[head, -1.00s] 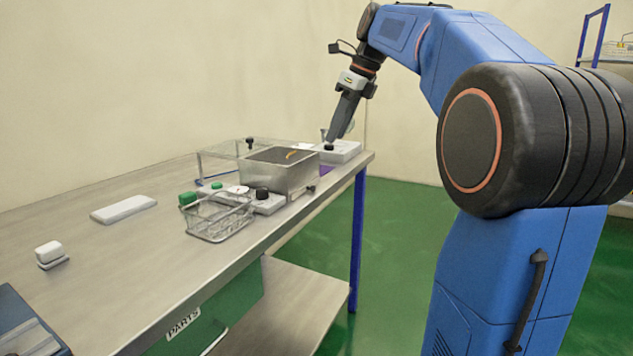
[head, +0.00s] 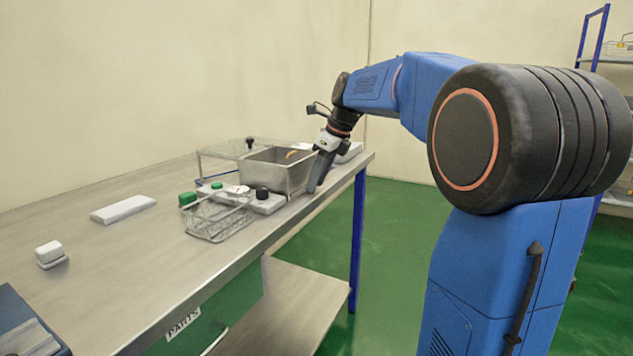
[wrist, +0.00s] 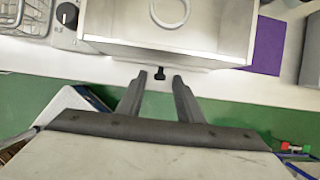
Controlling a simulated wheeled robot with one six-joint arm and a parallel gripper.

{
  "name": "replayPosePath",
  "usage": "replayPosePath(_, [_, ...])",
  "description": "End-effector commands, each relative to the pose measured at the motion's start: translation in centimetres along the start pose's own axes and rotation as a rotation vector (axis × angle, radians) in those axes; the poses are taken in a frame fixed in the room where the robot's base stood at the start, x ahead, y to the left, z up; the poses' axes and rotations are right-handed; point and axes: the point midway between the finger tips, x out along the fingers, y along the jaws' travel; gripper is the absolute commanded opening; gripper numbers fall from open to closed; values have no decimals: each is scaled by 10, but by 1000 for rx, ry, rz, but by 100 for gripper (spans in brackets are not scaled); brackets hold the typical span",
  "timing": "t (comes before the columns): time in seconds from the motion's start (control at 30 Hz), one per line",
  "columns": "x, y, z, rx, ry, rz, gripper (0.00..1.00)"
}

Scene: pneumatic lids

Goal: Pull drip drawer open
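A grey metal box (head: 275,172) stands near the bench's front edge in the head view. In the wrist view its front (wrist: 185,50) faces me, with a small black handle (wrist: 160,73) sticking out low at the middle. I take this handle to be the drip drawer's; the drawer looks pushed in, its body hidden. My gripper (head: 313,187) points down at the box's front right. In the wrist view my gripper (wrist: 160,78) is open, one finger on each side of the handle, with gaps visible. The handle sits about level with the fingertips.
A wire basket (head: 218,222) and a white unit with a black knob (head: 262,194) stand left of the box. A purple patch (wrist: 264,45) lies right of it. A green drawer marked PARTS (head: 232,318) hangs under the bench. The floor before the bench is clear.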

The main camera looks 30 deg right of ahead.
Motion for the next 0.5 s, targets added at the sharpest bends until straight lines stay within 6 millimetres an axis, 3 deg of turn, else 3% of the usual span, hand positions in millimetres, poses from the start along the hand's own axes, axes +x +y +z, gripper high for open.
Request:
replayPosePath(0.37, [6,0,0,0,0,-1,33])
replayPosePath(0.4, [6,0,0,0,0,-1,31])
replayPosePath(0.5, [6,0,0,0,0,-1,7])
